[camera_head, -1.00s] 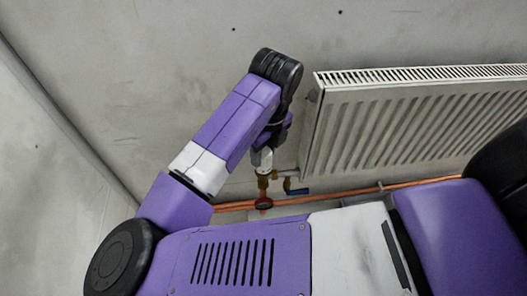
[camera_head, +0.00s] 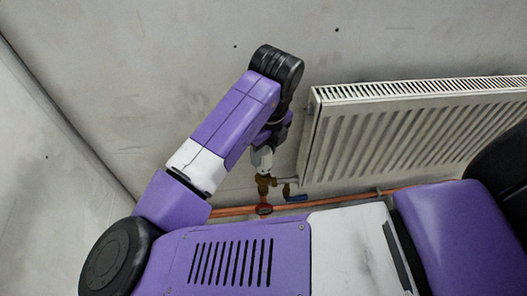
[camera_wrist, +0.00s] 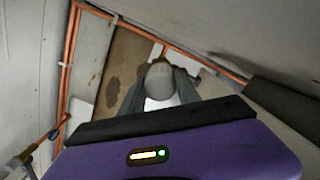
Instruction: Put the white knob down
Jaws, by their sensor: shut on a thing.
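The white knob (camera_wrist: 160,82) shows in the wrist view as a pale, rounded piece between the two dark fingers of my gripper (camera_wrist: 161,88). My gripper is shut on it and holds it above the floor. In the head view my gripper (camera_head: 262,160) is beside the left end of the radiator, just above the brass valve (camera_head: 264,183) in the picture. I cannot tell there whether the knob touches the valve. The wrist view shows a brass fitting (camera_wrist: 20,161) at the lower left, apart from the knob.
The white radiator (camera_head: 410,130) hangs on the grey wall to the right. Copper pipes (camera_head: 232,211) run low along the wall, with a blue lever (camera_head: 297,197) and a red handwheel (camera_head: 264,209). A brown sheet (camera_wrist: 116,70) lies on the floor below my gripper.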

